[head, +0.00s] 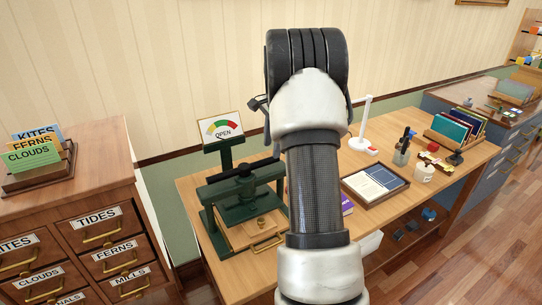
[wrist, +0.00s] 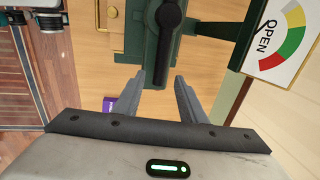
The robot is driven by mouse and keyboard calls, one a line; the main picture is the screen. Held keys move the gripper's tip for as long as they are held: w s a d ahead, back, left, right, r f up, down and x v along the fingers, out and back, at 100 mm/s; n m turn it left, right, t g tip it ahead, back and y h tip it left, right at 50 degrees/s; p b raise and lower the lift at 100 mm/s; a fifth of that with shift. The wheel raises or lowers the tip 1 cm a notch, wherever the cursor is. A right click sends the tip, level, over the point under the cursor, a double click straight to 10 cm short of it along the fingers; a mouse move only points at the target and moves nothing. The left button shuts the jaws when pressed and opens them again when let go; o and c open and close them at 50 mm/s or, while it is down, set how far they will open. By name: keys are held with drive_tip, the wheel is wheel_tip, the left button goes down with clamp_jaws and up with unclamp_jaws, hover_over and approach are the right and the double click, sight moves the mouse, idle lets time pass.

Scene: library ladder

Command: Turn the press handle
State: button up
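The dark green press (head: 233,208) stands on the left part of the wooden table. Its black handle (head: 243,168) lies across the top, and its right end runs behind my arm. In the wrist view the handle (wrist: 164,50) is a black bar reaching down from a round hub. My gripper (wrist: 158,84) is open, with one grey finger on each side of the bar's lower end. The right finger looks nearer the bar; I cannot tell whether it touches. My gripper is hidden behind my arm in the head view.
A gauge sign (head: 221,128) reading OPEN, its needle near the green part, stands behind the press. A framed tray (head: 375,187) and a purple item (head: 347,205) lie right of my arm. A labelled drawer cabinet (head: 88,225) stands at the left.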

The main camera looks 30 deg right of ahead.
drive_tip(key=f, duration=0.2)
drive_tip(key=w+f, duration=0.1)
drive_tip(key=f, duration=0.2)
clamp_jaws()
